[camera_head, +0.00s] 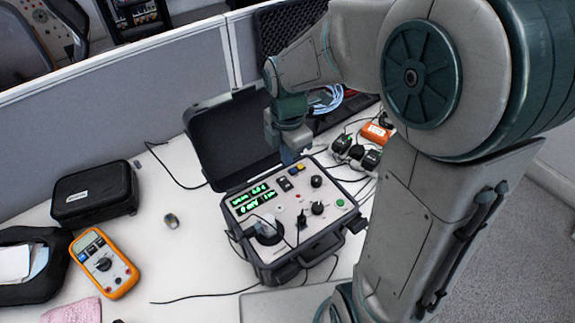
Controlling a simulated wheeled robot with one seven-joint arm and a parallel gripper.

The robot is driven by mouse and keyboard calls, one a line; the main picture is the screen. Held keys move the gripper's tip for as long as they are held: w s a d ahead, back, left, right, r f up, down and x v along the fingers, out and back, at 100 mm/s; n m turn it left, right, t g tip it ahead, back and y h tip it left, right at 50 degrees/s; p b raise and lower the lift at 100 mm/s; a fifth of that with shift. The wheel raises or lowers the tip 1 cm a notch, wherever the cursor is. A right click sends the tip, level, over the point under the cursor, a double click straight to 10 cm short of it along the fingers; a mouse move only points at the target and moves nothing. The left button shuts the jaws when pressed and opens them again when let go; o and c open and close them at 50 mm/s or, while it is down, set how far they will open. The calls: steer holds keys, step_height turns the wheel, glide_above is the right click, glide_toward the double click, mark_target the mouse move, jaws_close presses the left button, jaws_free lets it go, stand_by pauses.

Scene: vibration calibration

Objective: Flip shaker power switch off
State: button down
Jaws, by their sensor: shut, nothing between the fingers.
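The shaker (318,225) is a case with an open black lid (222,140) and a light grey panel. Its panel has green lit displays (250,197), several knobs and coloured buttons, and a round black part (268,231) at the front left. A small dark switch (285,184) sits near the panel's back edge; its position is too small to tell. My gripper (289,160) points down just above the back edge of the panel, close to the switch and the blue and yellow buttons. Its fingers are shut and empty. Whether they touch the panel cannot be told.
An orange multimeter (103,262) and a black case (94,194) lie at the left. Black adapters (357,152), an orange box (375,133) and cables lie behind the shaker. A grey partition (130,85) bounds the table's back. Bare table (190,245) shows left of the shaker.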

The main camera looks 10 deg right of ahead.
step_height(320, 180, up, 6)
steer(key=shift+f, duration=0.15)
stand_by(0.3)
steer(key=w+d+y+b, duration=0.1)
steer(key=d+g+y+b, duration=0.1)
steer(key=y, duration=0.1)
steer(key=shift+w+d+b, duration=0.2)
steer(key=shift+w+b, duration=0.1)
steer(key=shift+w, duration=0.1)
